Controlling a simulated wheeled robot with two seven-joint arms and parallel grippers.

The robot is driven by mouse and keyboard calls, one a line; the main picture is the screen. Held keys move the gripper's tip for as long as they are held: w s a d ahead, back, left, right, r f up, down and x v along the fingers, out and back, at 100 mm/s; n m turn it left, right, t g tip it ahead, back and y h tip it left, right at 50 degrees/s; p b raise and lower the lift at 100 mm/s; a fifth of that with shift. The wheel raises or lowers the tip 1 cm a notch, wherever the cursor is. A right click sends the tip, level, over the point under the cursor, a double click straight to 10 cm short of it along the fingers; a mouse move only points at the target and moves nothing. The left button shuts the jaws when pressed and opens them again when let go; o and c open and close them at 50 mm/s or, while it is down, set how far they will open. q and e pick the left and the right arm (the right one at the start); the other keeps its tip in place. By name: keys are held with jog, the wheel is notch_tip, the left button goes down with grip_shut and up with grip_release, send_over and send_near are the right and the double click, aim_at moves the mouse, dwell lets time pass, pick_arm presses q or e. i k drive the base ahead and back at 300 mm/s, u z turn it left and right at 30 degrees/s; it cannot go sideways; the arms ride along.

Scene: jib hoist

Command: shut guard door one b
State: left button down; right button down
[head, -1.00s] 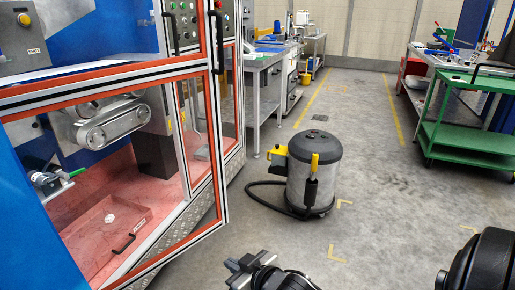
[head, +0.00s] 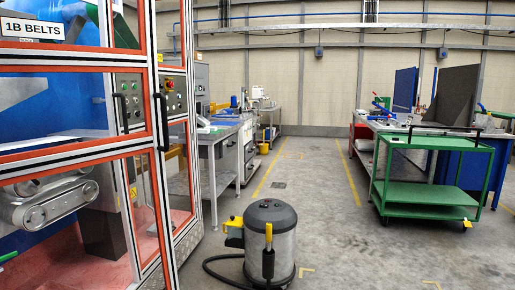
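The guard door with the "1B BELTS" label (head: 31,29) fills the left of the head view. It has clear panes in an orange, white and black frame (head: 70,150). A black upright handle (head: 163,122) is at its right edge, and a second black handle (head: 124,112) shows further left. Belt rollers (head: 48,200) and a red machine floor show through the pane. I cannot tell for certain how far the door stands from its closing frame; its left side is cut off. Neither of my grippers is in view.
A grey drum vacuum (head: 270,240) with a black hose stands on the floor right of the machine. A green cart (head: 425,190) stands at the right before a cluttered bench. Workbenches (head: 215,150) line the left behind the machine. The floor between (head: 320,210) is clear.

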aim_at(15, 56)
jog(key=z, duration=0.55)
jog(key=i, duration=1.5)
jog(key=u, duration=1)
